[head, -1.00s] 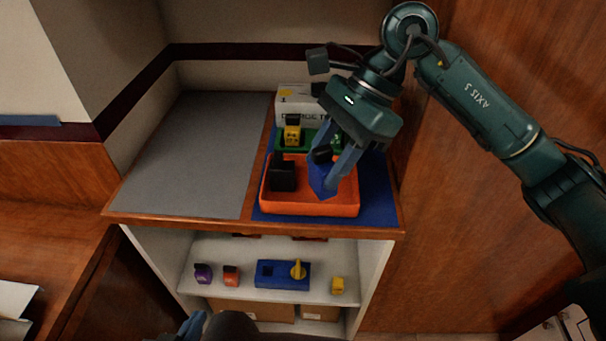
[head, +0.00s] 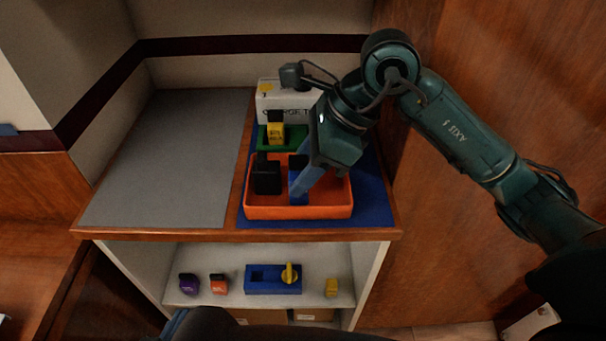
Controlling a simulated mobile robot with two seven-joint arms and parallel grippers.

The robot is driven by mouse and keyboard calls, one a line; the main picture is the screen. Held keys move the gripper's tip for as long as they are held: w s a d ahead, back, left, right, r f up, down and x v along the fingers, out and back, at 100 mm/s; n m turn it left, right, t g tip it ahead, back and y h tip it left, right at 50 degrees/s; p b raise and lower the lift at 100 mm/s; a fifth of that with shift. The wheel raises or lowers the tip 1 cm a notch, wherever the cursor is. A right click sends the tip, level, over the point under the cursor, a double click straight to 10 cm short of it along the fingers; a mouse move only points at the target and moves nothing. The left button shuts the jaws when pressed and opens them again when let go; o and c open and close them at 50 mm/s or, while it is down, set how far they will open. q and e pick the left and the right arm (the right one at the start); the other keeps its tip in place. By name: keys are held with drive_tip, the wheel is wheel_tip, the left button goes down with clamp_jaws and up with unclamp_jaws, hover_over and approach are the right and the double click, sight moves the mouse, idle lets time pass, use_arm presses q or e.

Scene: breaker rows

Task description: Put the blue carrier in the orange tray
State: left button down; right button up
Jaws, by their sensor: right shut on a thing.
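The orange tray (head: 300,212) stands on a blue mat on the right half of the counter. The blue carrier (head: 296,190), with a black top, is upright inside the tray, just right of a black carrier (head: 266,178). My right gripper (head: 303,186) is shut on the blue carrier from the right, and its fingers hide part of it. Whether the carrier's base touches the tray floor is hard to tell. My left gripper (head: 175,322) shows only partly at the bottom edge, and its jaws cannot be made out.
Behind the tray, a yellow carrier (head: 276,132) stands in a green tray (head: 264,145) before a white box (head: 270,97). The grey left counter (head: 165,160) is bare. The shelf below holds purple, orange and yellow pieces and a blue block (head: 262,280) with a yellow knob.

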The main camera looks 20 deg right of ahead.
drive_tip(key=shift+f, duration=0.85)
drive_tip(key=shift+f+b, duration=0.25)
drive_tip(key=shift+b, duration=0.05)
drive_tip(key=o, duration=1)
drive_tip(key=shift+r, duration=0.1)
drive_tip(key=shift+r, duration=0.1)
